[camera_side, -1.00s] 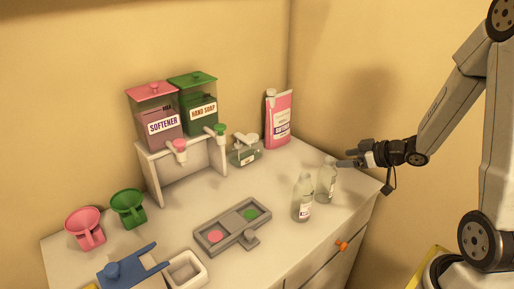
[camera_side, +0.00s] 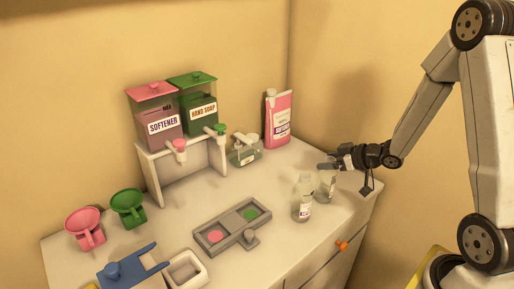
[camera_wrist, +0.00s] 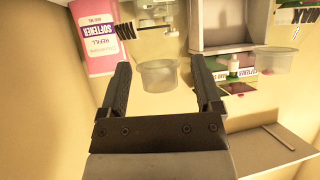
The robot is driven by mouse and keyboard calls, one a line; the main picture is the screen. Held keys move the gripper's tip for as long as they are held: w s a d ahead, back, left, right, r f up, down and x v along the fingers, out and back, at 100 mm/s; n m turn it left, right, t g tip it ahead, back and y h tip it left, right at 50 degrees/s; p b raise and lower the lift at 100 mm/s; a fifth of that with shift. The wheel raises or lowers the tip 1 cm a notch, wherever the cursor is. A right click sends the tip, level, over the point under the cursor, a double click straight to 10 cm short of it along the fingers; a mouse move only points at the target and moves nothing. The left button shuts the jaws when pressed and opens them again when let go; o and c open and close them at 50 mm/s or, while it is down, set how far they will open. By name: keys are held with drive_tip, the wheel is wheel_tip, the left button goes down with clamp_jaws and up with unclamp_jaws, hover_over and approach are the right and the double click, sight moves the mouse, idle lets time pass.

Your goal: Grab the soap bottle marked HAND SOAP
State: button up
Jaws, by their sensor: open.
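Two clear bottles stand upright near the right end of the counter: a front bottle (camera_side: 302,200) with a small label, and a rear bottle (camera_side: 325,187). Their labels are too small to read. My gripper (camera_side: 325,166) is at the top of the rear bottle in the side view; contact cannot be told. In the wrist view its jaws (camera_wrist: 163,82) are open, with a clear vessel (camera_wrist: 159,76) seen between and beyond them. A pump bottle with pale green liquid (camera_side: 243,156) stands farther back. HAND SOAP reads on the green-lidded dispenser (camera_side: 203,113).
A pink softener pouch (camera_side: 278,120) stands behind my gripper. Left of the green dispenser is the pink SOFTENER dispenser (camera_side: 162,126). A grey tray (camera_side: 227,226) with green and pink patches lies in front. Pink (camera_side: 85,227) and green (camera_side: 128,208) funnel-like cups stand at left.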

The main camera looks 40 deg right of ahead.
drive_tip(key=shift+x, duration=0.95)
clamp_jaws()
